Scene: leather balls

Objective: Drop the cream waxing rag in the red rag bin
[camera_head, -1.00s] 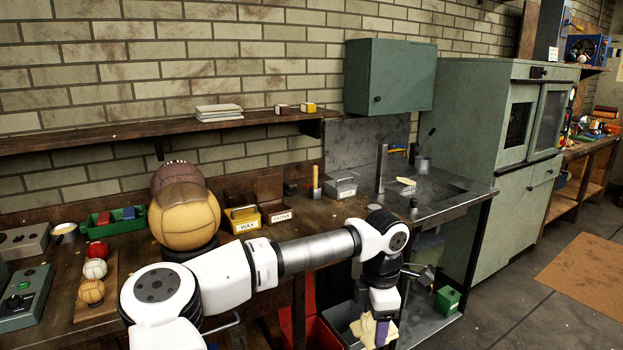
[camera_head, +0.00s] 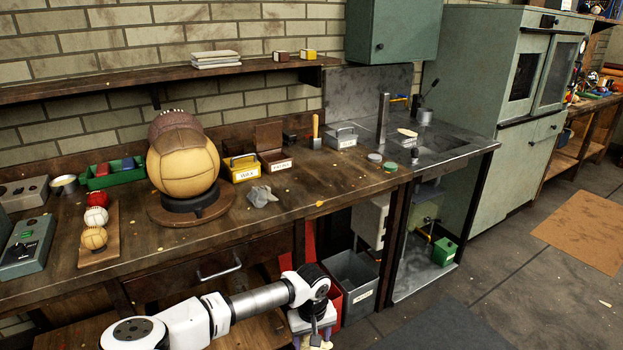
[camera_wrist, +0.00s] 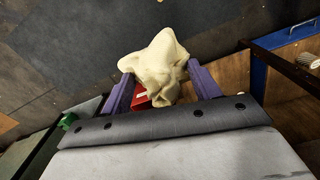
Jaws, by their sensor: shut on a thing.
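The cream waxing rag (camera_wrist: 158,62) is crumpled between the two purple fingers of my gripper (camera_wrist: 161,72), which is shut on it in the wrist view. In the head view my gripper (camera_head: 317,341) is low at the bottom edge, in front of the bench, with only a little of the rag showing. The red rag bin (camera_head: 336,300) stands under the bench, partly hidden behind my arm. A small red part of it (camera_wrist: 141,102) shows beyond the rag in the wrist view. The rag hides most of the bin there.
A grey bin (camera_head: 352,284) stands right beside the red one under the bench. A grey rag (camera_head: 262,196) lies on the bench, near the leather ball (camera_head: 184,162) on its stand. A small green box (camera_head: 444,251) sits farther right. Open floor lies in front.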

